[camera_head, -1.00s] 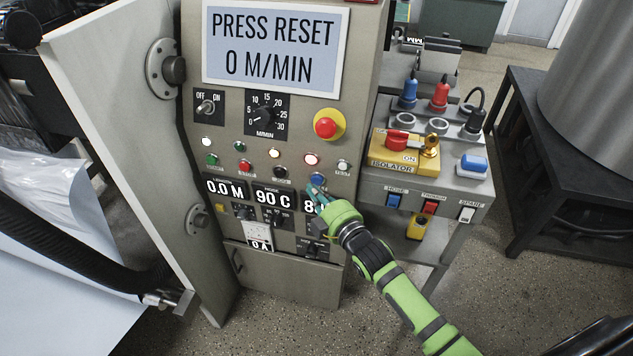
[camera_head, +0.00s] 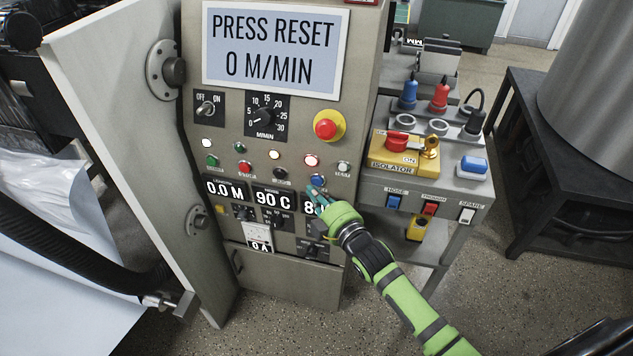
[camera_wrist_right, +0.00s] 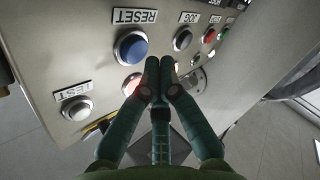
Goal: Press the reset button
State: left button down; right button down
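The blue reset button (camera_head: 317,180) is on the grey control panel, near its lower right, just above a number display. In the right wrist view, a blue button (camera_wrist_right: 131,47) sits beside an upside-down RESET label (camera_wrist_right: 135,16). My right gripper (camera_head: 315,196) has its teal fingertips just below the blue button in the head view. In the right wrist view, my right gripper (camera_wrist_right: 160,63) has its fingertips together with nothing between them, just right of the blue button. I see a gap there but cannot judge depth. My left gripper is out of view.
The screen (camera_head: 274,48) reads PRESS RESET, 0 M/MIN. A red emergency button (camera_head: 326,125) on yellow, lit buttons and switches crowd the panel. In the wrist view, a white TEST button (camera_wrist_right: 76,108) is nearby. An isolator box (camera_head: 405,153) stands at right.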

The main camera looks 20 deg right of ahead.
jog(key=shift+w+d, duration=0.1)
jog(key=shift+w, duration=0.05)
jog(key=shift+w+d, duration=0.15)
jog(key=shift+w, duration=0.1)
jog(key=shift+w+d, duration=0.2)
jog(key=shift+w, duration=0.05)
dwell(0.9)
dwell(0.4)
jog(key=shift+s+a+p, duration=0.4)
jog(key=shift+s+a, duration=0.05)
jog(key=shift+s, duration=0.2)
jog(key=s+a+p, duration=0.1)
jog(key=s, duration=0.1)
jog(key=s+a+p, duration=0.1)
jog(key=s, duration=0.1)
jog(key=shift+a, duration=0.4)
